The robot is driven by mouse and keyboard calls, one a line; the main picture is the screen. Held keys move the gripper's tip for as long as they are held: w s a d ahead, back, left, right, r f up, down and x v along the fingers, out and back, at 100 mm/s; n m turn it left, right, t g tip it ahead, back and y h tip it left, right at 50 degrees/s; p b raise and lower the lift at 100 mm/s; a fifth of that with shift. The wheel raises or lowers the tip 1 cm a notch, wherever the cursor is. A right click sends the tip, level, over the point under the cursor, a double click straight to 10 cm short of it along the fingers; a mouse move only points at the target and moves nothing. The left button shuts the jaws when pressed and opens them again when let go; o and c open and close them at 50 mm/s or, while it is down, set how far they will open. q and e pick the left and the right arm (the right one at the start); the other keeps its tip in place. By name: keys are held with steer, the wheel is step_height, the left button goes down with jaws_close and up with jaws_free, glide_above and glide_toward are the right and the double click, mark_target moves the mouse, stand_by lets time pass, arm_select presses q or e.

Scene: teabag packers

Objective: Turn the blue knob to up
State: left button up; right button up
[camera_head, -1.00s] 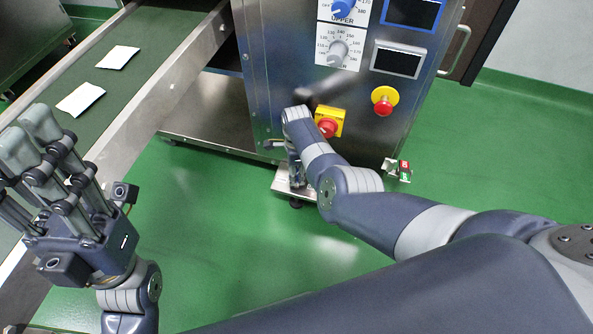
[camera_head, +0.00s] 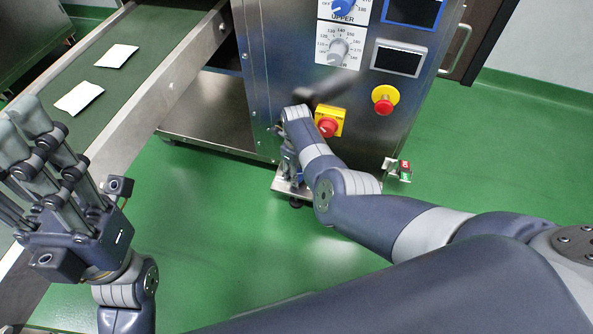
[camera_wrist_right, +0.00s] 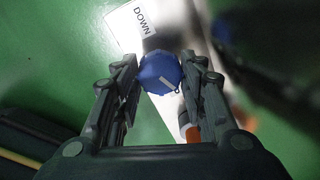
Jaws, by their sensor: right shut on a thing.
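In the right wrist view, a blue knob (camera_wrist_right: 160,73) with a pale pointer line sits between the two fingers of my right gripper (camera_wrist_right: 161,80). The gripper is shut on it. The pointer line slants toward the lower right of that view. A white label reading DOWN (camera_wrist_right: 142,22) is beside the knob; no UP label shows. In the head view, my right gripper (camera_head: 289,165) is low at the machine's front, mostly behind my own wrist, and the gripped knob is hidden. My left gripper (camera_head: 22,150) is at the left, empty, its fingers apart.
The steel machine (camera_head: 290,75) carries another blue knob (camera_head: 344,5) marked UPPER, a grey knob (camera_head: 338,50) and red emergency buttons (camera_head: 328,126) (camera_head: 383,106). A conveyor (camera_head: 150,40) with two white packets runs at left. The green floor (camera_head: 500,150) is clear at right.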

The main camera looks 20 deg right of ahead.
stand_by(0.6)
steer(key=o, duration=1.1)
steer(key=shift+c, duration=0.2)
